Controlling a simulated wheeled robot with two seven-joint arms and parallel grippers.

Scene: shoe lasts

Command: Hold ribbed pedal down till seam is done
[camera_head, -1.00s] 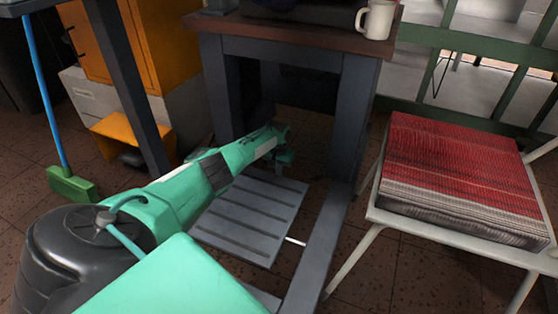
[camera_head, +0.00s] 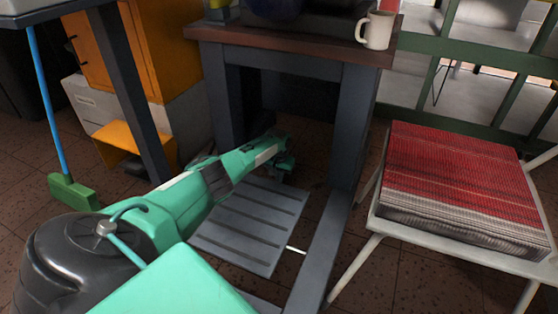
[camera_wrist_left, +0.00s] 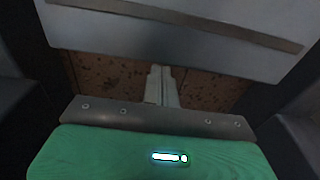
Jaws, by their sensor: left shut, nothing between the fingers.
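The ribbed pedal (camera_head: 249,228), a flat grey plate with dark grooves, lies low under the dark-framed sewing table (camera_head: 350,135). My left arm reaches in from the left, with my left gripper (camera_head: 284,166) over the pedal's far end, beneath the tabletop. In the left wrist view the shut, empty fingers (camera_wrist_left: 162,86) point towards the grey pedal plate (camera_wrist_left: 170,30), with brown floor visible beside them. I cannot tell whether the fingertips touch the pedal. The seam is not in view, and only the bottom of a dark machine (camera_head: 310,10) shows on the tabletop. My right gripper is not in view.
A white mug (camera_head: 377,30) stands on the tabletop's right edge. A pale chair (camera_head: 370,222) with red striped folded cloth (camera_head: 465,175) stands at right. A green broom (camera_head: 73,190), table leg and orange cabinet (camera_head: 160,50) stand at left. The table's legs flank my arm.

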